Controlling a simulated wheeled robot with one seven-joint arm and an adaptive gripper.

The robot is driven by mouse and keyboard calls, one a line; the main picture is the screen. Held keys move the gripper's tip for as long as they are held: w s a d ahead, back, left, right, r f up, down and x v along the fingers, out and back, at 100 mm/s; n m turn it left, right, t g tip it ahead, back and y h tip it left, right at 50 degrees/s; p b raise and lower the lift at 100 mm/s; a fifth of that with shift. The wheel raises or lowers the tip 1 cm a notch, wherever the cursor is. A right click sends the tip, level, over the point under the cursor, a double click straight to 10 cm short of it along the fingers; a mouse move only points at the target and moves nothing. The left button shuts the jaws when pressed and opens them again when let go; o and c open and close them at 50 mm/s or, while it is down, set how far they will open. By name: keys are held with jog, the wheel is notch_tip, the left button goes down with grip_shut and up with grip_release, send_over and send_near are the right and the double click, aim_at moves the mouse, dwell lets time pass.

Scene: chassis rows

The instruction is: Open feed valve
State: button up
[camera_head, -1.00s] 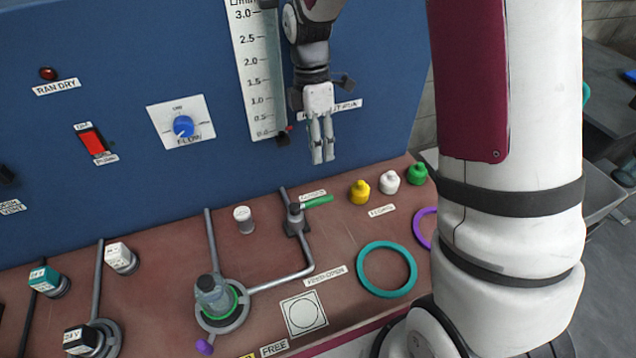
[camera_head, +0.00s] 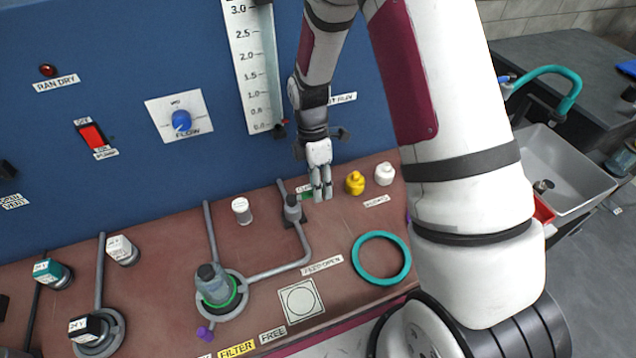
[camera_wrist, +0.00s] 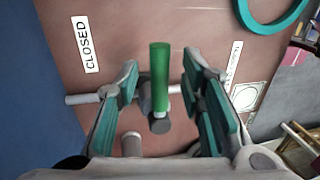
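The feed valve (camera_head: 292,212) stands on the pipe on the reddish bench. Its green handle (camera_head: 306,195) points right, beside the partly hidden CLOSED label; it also shows in the wrist view as a green handle (camera_wrist: 160,75), with the CLOSED label (camera_wrist: 84,44) to its left. My gripper (camera_head: 321,195) points down at the handle and partly covers it in the head view. In the wrist view my gripper (camera_wrist: 165,95) is open, with one green-padded finger on each side of the handle and visible gaps. The FEED OPEN label (camera_head: 322,266) lies along the lower pipe.
A teal ring (camera_head: 381,258) lies right of the pipe. Yellow (camera_head: 355,183) and white (camera_head: 384,174) caps stand to the right of my gripper. A filter housing (camera_head: 214,286) stands lower left. The blue panel (camera_head: 190,60) rises close behind.

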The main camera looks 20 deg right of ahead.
grip_shut()
jog(key=shift+s, duration=0.15)
jog(key=s+a+m+t+y+p, duration=0.2)
jog(key=s+a+m+p, duration=0.4)
jog(key=m, duration=1.2)
jog(key=shift+s+a+p, duration=0.25)
jog(key=shift+s+p, duration=0.25)
dwell(0.4)
grip_release()
